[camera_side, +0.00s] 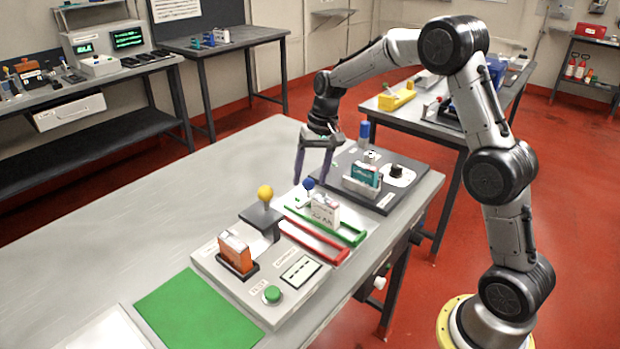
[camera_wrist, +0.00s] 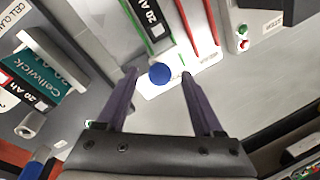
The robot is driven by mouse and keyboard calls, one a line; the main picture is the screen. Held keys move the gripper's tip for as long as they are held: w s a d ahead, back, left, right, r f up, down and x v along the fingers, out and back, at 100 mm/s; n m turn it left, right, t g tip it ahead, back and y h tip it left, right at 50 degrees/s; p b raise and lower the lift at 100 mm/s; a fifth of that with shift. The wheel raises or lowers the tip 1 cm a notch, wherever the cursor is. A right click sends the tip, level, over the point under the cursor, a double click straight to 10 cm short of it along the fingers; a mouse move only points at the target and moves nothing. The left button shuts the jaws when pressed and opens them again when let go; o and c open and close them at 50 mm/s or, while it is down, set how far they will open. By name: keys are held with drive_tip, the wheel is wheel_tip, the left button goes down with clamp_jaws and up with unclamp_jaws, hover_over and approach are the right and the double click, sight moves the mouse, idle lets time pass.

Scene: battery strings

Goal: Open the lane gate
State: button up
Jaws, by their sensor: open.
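A blue ball knob (camera_side: 308,184) stands at the far end of the red lane (camera_side: 315,241) and the green lane (camera_side: 347,231); it looks like the lane gate's handle. In the wrist view the blue knob (camera_wrist: 159,74) sits over a white plate (camera_wrist: 180,80) at the lane ends. My gripper (camera_side: 311,181) points down over it. The fingertips (camera_wrist: 159,73) are open, one on each side of the knob, with gaps visible on both sides. Whether the tips reach down to knob height is hard to tell. A white 20 Ah cell (camera_side: 324,212) stands in the green lane.
A teal-labelled cell (camera_side: 362,178) stands on a dark board (camera_side: 400,196) beside the gripper, with a blue post (camera_side: 364,131) behind. A yellow knob (camera_side: 265,193) rises from a dark block. An orange cell (camera_side: 236,253) and green button (camera_side: 272,294) are nearer.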

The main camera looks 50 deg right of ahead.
drive_tip(key=shift+a+f, duration=0.1)
drive_tip(key=shift+f, duration=0.45)
clamp_jaws()
drive_tip(key=shift+w, duration=0.1)
idle(1.0)
